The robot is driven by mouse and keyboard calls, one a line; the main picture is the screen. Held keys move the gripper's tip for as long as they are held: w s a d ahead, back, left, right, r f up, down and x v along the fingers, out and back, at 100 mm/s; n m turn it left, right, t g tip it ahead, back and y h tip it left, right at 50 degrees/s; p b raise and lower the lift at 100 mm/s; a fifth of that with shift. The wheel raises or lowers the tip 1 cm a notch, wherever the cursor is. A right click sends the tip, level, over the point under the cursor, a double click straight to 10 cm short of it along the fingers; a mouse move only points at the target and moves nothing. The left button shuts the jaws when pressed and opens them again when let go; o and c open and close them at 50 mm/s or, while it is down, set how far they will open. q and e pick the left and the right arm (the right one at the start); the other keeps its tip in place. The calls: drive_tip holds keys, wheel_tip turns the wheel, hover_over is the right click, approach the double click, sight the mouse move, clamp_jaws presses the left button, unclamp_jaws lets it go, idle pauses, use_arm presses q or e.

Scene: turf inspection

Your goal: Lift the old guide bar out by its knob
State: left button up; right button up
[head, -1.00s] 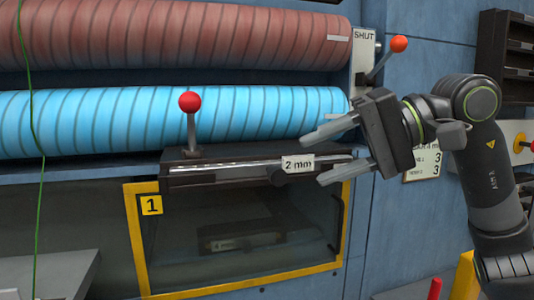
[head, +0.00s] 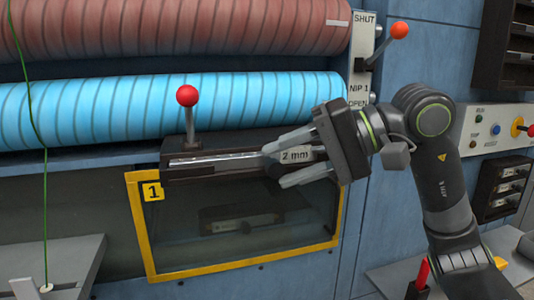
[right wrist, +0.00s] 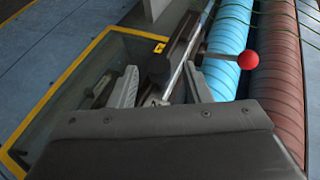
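The guide bar (head: 212,160) is a shiny strip in a dark holder below the blue roller, with a "2 mm" tag (head: 295,155) near its right end. Its dark knob is mostly hidden behind my fingers in the head view. A dark rounded block that looks like the knob (right wrist: 159,68) shows between the fingertips in the right wrist view. My right gripper (head: 275,166) is open, its fingers above and below the tag end of the bar. It also shows open in the right wrist view (right wrist: 161,88). I cannot tell whether it touches. My left gripper is out of view.
A red-ball lever (head: 188,115) stands up behind the bar. The blue roller (head: 120,108) and brown roller (head: 170,30) lie above. A yellow-framed clear guard (head: 240,266) marked 1 is below.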

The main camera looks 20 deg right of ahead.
clamp_jaws()
drive_tip(key=shift+r, duration=0.2)
idle(0.3)
